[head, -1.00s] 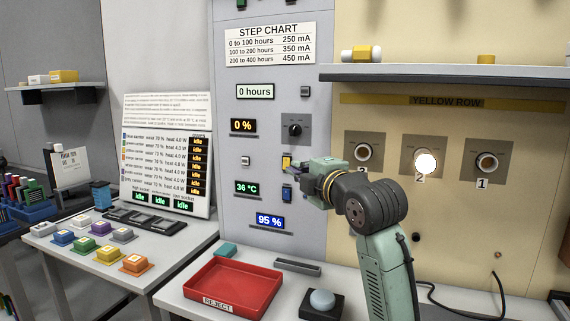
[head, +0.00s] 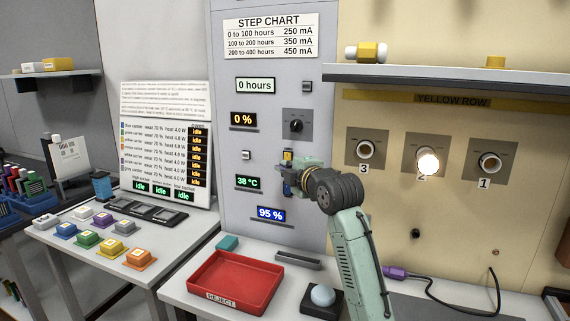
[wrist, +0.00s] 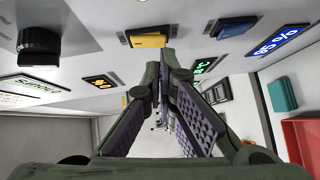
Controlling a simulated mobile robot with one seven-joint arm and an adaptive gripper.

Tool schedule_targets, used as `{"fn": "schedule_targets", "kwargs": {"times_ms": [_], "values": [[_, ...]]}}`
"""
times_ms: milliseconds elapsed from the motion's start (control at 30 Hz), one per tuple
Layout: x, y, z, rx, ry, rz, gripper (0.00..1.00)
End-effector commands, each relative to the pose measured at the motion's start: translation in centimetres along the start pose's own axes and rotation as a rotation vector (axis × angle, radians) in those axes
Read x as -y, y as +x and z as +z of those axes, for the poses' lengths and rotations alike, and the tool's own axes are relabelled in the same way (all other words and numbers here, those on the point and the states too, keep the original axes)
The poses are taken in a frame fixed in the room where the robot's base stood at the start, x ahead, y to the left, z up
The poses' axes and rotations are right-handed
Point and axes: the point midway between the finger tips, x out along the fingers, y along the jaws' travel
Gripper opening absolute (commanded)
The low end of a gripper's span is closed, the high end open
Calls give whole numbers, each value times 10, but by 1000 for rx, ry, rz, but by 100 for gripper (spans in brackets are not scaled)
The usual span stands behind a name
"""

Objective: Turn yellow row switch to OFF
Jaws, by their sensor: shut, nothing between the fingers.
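The yellow rocker switch (head: 287,155) is on the grey panel, below the black knob. It also shows in the wrist view (wrist: 147,41), just above my fingertips. My gripper (head: 284,177) is in front of the panel, slightly below the yellow switch; its fingers are shut and empty. In the wrist view the fingertips (wrist: 164,66) are close to the yellow switch; I cannot tell whether they touch it. Its ON or OFF position is too small to read. The YELLOW ROW sign (head: 452,100) hangs over three sockets, and the lamp in socket 2 (head: 428,163) is lit.
A blue rocker switch (wrist: 237,27) is near the yellow one, and a black knob (head: 296,126) is above it. A red reject tray (head: 270,303) and a pale round button (head: 322,295) are on the bench below. A shelf (head: 450,74) juts out at the upper right.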

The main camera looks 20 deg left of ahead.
Motion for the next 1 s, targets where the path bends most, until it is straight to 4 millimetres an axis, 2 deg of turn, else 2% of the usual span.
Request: {"fn": "schedule_targets", "kwargs": {"times_ms": [533, 733, 1000], "values": [[4, 6, 6, -1, -12, 12, 0], [15, 13, 13, 0, -91, 91, 0], [14, 14, 14, 0, -166, 163, 0]]}}
